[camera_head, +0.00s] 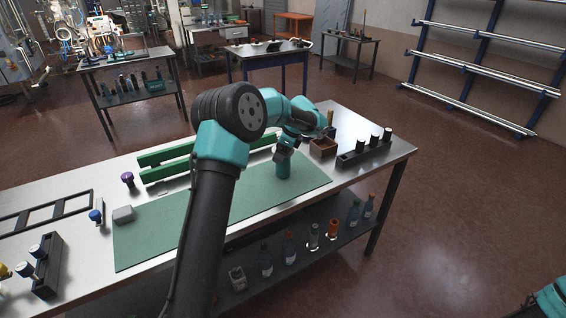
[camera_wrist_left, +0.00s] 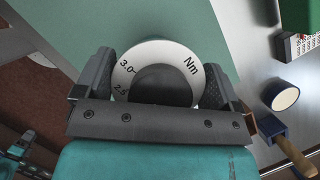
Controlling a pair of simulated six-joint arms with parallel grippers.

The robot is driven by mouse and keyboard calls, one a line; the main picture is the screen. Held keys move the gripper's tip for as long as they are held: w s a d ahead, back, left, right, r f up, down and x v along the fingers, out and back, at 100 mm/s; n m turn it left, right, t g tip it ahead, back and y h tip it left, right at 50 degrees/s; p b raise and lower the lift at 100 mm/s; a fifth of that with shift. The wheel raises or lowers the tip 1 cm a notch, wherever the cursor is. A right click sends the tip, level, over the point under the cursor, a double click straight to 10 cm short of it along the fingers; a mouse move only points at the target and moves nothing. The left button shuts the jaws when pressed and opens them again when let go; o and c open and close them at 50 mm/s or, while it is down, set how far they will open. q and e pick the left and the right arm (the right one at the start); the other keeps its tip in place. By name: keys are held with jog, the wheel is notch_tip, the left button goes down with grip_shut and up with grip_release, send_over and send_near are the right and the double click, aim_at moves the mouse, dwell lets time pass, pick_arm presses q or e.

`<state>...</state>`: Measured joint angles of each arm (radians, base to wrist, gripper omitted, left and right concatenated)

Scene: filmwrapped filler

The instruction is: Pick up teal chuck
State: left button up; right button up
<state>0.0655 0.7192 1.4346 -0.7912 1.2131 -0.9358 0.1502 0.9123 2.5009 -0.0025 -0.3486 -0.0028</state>
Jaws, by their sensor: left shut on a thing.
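The teal chuck (camera_head: 283,170) is upright at the far right part of the green mat (camera_head: 150,240) in the head view. I cannot tell whether its bottom touches the mat. My left gripper (camera_head: 286,152) is above it, pointing down, and is shut on its upper end. In the left wrist view, the fingers of the left gripper (camera_wrist_left: 157,78) sit on both sides of the chuck's white ring (camera_wrist_left: 150,52), marked "Nm" and "3.0", with a dark centre. My right gripper is outside the views; only a bit of the right arm shows at the lower right corner.
A brown box (camera_head: 323,148) and a dark rack (camera_head: 352,160) with black-topped pieces stand right of the mat. Green rails (camera_head: 165,172) lie behind it. A grey block (camera_head: 123,215), blue-topped piece (camera_head: 96,216) and purple-topped piece (camera_head: 127,179) stand left. The mat's middle looks clear.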

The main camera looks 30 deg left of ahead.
pick_arm(q)
jog(key=shift+c, duration=1.4)
jog(key=shift+r, duration=0.2)
jog(key=shift+r, duration=1.25)
jog(key=shift+s+d+r, duration=0.2)
jog(key=shift+s+r, duration=0.1)
jog(key=shift+r, duration=0.15)
jog(key=s+d+r, duration=0.1)
jog(key=s+d, duration=0.7)
jog(key=s, duration=0.5)
jog(key=shift+r, duration=0.15)
